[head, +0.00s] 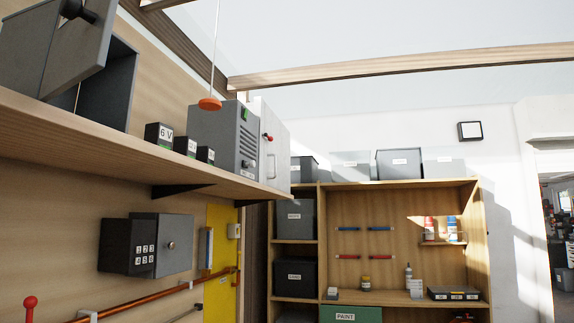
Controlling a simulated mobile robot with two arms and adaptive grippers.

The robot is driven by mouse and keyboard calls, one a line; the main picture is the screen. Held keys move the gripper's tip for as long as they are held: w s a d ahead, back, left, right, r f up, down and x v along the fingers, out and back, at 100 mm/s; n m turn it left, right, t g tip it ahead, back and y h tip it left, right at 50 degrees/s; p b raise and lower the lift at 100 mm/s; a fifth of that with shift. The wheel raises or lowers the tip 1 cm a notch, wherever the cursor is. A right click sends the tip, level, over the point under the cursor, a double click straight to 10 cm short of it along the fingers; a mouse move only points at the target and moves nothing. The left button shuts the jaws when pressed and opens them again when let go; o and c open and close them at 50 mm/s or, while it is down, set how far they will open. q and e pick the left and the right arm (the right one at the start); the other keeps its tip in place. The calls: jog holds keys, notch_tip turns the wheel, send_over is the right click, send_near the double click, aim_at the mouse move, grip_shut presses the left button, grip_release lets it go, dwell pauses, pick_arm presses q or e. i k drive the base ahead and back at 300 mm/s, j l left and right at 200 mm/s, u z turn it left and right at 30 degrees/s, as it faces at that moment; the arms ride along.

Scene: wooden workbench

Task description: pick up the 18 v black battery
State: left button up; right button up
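Several black battery-like blocks with white labels stand in a row on the wooden wall shelf at the left. The nearest and largest black block (159,136) reads "6 V". The middle black block (186,146) and the smaller far black block (206,154) have labels too small to read with certainty. I cannot tell which block, if any, is the 18 V battery. Neither of my grippers is in view.
The wooden shelf (120,160) also holds an open grey metal box (105,85) and a grey machine (218,138). An orange pull knob (210,104) hangs on a cord above it. A grey keypad box (165,245) is mounted below. Wooden shelving (395,203) stands behind.

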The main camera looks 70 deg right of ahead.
aim_at(204, 153)
jog(key=z, duration=1.8)
jog(key=i+l+u, duration=0.1)
jog(key=u, duration=0.25)
jog(key=i+l+u, duration=0.1)
jog(key=l+u, duration=0.6)
jog(key=i+j, duration=0.05)
